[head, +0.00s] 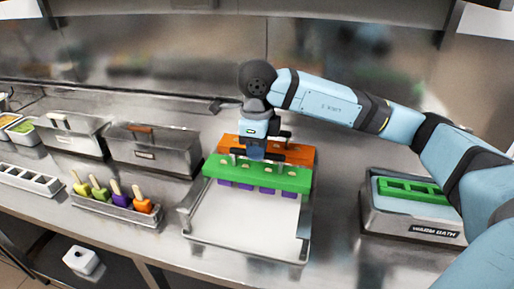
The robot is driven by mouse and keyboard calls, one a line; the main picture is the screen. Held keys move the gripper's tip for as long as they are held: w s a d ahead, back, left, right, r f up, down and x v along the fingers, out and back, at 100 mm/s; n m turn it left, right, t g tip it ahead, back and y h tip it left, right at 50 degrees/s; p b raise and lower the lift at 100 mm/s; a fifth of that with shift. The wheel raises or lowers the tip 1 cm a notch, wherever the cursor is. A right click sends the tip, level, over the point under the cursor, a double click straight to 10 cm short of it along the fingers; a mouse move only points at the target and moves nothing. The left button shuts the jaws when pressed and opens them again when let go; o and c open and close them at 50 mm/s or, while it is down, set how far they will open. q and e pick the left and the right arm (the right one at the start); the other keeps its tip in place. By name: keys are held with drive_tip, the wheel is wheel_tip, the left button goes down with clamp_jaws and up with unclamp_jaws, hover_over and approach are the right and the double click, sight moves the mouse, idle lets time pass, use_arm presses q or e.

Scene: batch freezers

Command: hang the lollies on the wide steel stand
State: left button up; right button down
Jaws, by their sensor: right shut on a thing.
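The wide steel stand (188,210) stands at the middle of the counter, with a white sheet (245,222) inside its frame. An orange holder bar (300,153) lies across its back part. A green holder bar (225,171) is just in front of it, with several purple lollies (265,190) hanging below. My right gripper (258,152) reaches down from above and is shut on the green bar near its middle. I cannot tell whether the green bar rests on the stand's rails. My left gripper is out of view.
A warm bath (375,222) with a green mould (410,190) stands at the right. At the left are a rack of upright coloured lollies (115,205), steel bins (150,150) and an empty slotted rack (30,180). The counter's front edge runs below the stand.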

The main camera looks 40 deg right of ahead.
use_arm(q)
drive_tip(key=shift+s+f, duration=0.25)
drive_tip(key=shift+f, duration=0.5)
use_arm(e)
drive_tip(key=shift+f, duration=0.1)
drive_tip(key=c, duration=1)
unclamp_jaws()
drive_tip(key=shift+r, duration=0.65)
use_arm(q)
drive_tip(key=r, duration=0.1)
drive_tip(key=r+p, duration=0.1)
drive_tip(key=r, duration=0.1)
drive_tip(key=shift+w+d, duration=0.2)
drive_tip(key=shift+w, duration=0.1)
use_arm(e)
wheel_tip(320, 180, up, 13)
drive_tip(key=shift+f, duration=0.15)
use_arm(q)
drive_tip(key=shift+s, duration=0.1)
